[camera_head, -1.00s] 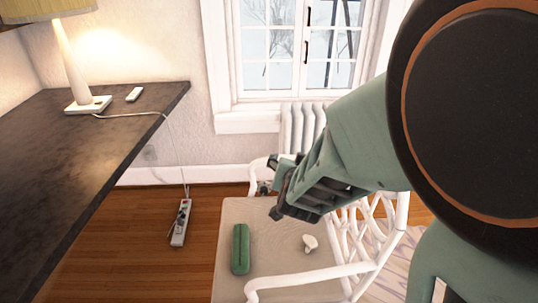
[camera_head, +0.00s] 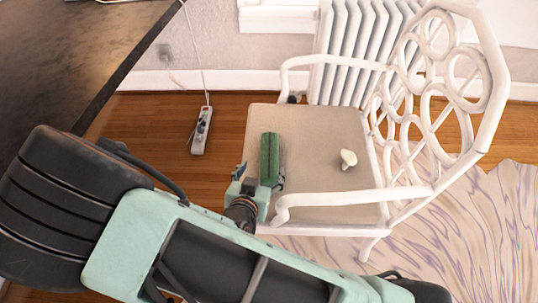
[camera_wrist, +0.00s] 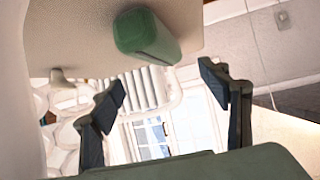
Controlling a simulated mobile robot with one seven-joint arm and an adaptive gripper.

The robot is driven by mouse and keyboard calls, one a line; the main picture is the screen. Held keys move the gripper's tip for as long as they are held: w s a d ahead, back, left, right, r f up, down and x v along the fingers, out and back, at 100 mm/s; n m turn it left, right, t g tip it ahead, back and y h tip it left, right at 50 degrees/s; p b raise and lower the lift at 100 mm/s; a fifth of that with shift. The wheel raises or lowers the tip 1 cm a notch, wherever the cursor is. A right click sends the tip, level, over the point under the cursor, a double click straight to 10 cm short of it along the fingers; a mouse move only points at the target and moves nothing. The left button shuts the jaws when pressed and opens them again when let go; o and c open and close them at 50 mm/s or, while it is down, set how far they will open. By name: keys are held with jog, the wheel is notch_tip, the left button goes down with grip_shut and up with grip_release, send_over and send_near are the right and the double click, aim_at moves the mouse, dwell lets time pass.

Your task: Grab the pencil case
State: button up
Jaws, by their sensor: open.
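The green pencil case (camera_head: 270,155) lies lengthwise on the beige seat of the white chair (camera_head: 325,135). In the wrist view the pencil case (camera_wrist: 148,35) shows end-on near the top, against the seat. My gripper (camera_head: 262,183) is at the near end of the case in the head view, by the seat's front left edge. In the wrist view my gripper (camera_wrist: 168,95) has its two dark fingers spread wide with nothing between them. The case appears beyond the fingertips, not gripped. The gripper hides part of the seat edge in the head view.
A small white mushroom-shaped object (camera_head: 348,159) sits on the seat, right of the case. The chair's white armrest (camera_head: 350,196) runs close right of my gripper. A dark desk (camera_head: 75,50) is at upper left. A power strip (camera_head: 200,132) lies on the floor.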

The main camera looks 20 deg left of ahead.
aim_at(270, 154)
jog(key=b+x, duration=0.3)
jog(key=x, duration=0.6)
jog(key=shift+w+d, duration=0.1)
jog(key=shift+w, duration=0.3)
jog(key=c, duration=1.4)
